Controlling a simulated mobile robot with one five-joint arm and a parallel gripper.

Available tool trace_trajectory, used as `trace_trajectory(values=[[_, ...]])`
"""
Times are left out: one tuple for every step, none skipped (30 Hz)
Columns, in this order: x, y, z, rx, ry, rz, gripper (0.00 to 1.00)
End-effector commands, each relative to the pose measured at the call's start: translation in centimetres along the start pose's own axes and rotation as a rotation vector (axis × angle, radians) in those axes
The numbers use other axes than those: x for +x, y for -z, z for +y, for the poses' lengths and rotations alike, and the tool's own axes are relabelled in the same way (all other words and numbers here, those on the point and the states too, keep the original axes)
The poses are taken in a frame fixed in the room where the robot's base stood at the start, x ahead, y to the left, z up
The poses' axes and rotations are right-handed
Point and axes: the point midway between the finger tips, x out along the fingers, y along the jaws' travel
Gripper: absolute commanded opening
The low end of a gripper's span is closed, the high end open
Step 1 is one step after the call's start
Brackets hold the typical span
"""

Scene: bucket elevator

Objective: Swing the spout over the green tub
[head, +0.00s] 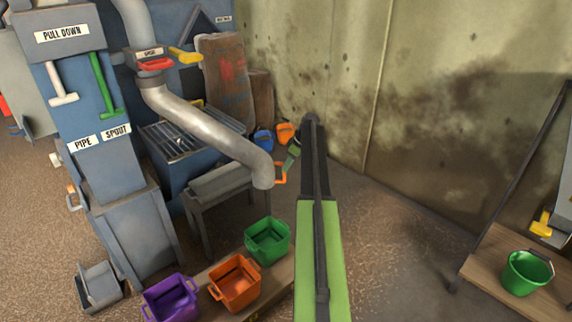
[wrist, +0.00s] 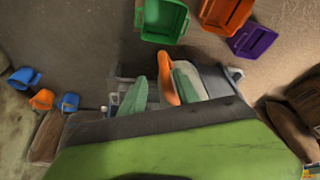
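The grey spout (head: 215,132) slopes down to the right in the head view, its mouth above the stand's front right corner. In the picture the mouth lies above the green tub (head: 268,240), which also shows at the top of the wrist view (wrist: 163,18). An orange handle (head: 281,173) is at the spout's lower end. My gripper (head: 291,158) is at this handle. In the wrist view its green fingers (wrist: 160,88) are apart, with the orange handle (wrist: 168,72) between them, close to the right finger. My arm hides part of the scene in both views.
An orange tub (head: 235,283) and a purple tub (head: 170,299) stand beside the green tub on a low board. A green bucket (head: 527,273) stands at the far right.

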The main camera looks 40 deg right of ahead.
Motion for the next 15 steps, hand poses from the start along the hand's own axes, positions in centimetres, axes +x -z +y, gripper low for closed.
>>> trace_trajectory(values=[[-2.4,0.5,-0.1,0.001,0.0,0.0,0.38],[-3.2,0.5,-0.1,0.001,0.0,0.0,0.38],[-4.2,0.5,-0.1,0.001,0.0,0.0,0.38],[-5.0,0.5,-0.1,0.002,0.0,0.0,0.38],[-5.8,0.5,-0.1,0.002,0.0,0.0,0.38],[-6.7,0.4,-0.1,0.001,0.0,0.0,0.38],[-7.5,0.4,-0.1,0.001,0.0,0.0,0.38],[-8.2,0.5,-0.1,0.001,0.0,0.0,0.38],[-9.2,0.5,0.0,0.001,-0.001,0.0,0.38],[-9.9,0.5,0.0,0.001,-0.001,0.0,0.38],[-10.6,0.4,0.0,0.001,-0.001,0.0,0.38],[-11.4,0.4,0.0,0.002,-0.001,0.0,0.38],[-11.9,0.3,0.0,0.002,-0.001,0.0,0.38],[-12.3,0.3,0.0,0.002,-0.002,0.0,0.38],[-12.7,0.2,0.0,0.002,-0.002,0.0,0.38]])
